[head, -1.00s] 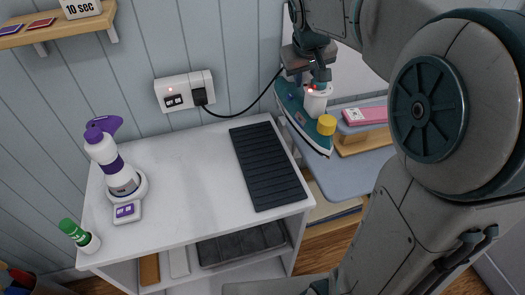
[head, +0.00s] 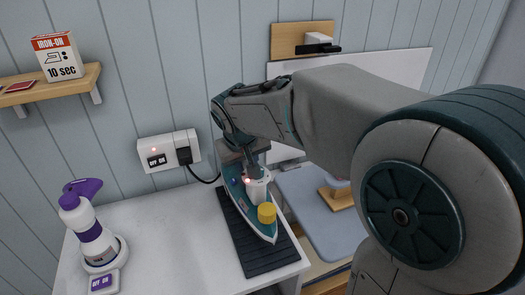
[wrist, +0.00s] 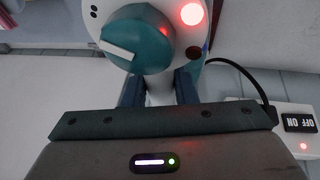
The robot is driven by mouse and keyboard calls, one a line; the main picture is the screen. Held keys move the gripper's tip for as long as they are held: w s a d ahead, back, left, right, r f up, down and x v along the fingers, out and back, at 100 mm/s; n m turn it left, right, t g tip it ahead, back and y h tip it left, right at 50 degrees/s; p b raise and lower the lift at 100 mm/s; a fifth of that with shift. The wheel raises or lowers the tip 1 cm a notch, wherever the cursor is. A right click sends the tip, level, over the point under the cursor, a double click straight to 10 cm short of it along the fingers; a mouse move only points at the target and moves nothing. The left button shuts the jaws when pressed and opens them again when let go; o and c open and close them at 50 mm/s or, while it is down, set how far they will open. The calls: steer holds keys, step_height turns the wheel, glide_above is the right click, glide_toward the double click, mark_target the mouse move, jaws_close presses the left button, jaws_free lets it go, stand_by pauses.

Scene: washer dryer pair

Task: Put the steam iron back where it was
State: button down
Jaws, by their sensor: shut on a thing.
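The steam iron (head: 243,212) is teal and white with a yellow cap and a lit red lamp. In the head view it is over the black ribbed mat (head: 270,258) on the white counter, its tip toward the front. I cannot tell whether it touches the mat. My gripper (head: 254,172) is shut on the iron's white upper part from behind and above. In the wrist view the iron's teal dial and red lamp (wrist: 191,14) fill the top, with my gripper's fingers (wrist: 158,88) on either side below. The fingertips are partly hidden.
A wall socket (head: 168,151) has the iron's black cord plugged in. A purple and white spray bottle (head: 92,235) stands on the counter's (head: 165,225) left. A blue ironing board (head: 322,225) is to the right. The counter between bottle and mat is clear.

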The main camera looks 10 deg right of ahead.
mark_target(247, 195)
steer(key=shift+a+f, duration=0.3)
steer(key=shift+f, duration=2)
steer(key=c, duration=1.2)
jaws_free()
steer(key=shift+o, duration=0.2)
steer(key=shift+r, duration=0.1)
